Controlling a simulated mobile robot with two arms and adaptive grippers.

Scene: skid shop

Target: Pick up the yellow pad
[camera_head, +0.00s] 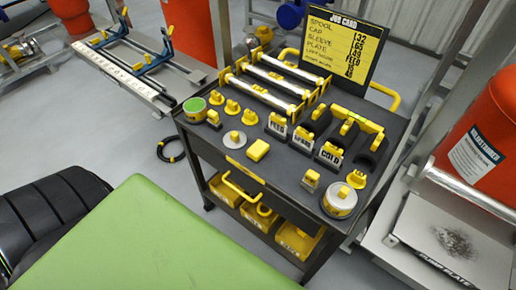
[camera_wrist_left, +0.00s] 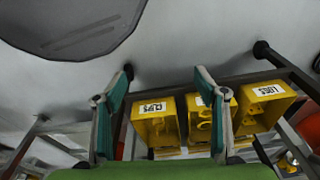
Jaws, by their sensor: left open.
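The yellow pad (camera_head: 258,150) looks like a small yellow block with rounded edges. It lies flat on the dark top of the cart (camera_head: 228,170), near its front edge, in the head view. My left gripper (camera_wrist_left: 163,78) shows only in the left wrist view, with its two teal fingers apart and nothing between them. Yellow bins are in view beyond the fingers, and the pad is not seen in that view. My right gripper is in neither view.
Near the pad stand a round silver disc (camera_head: 235,139), black label stands (camera_head: 277,124), a green-topped tin (camera_head: 195,108) and a silver tin (camera_head: 340,200). Yellow bins (camera_wrist_left: 155,123) sit low in the cart. A green surface (camera_head: 145,245) fills the foreground.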

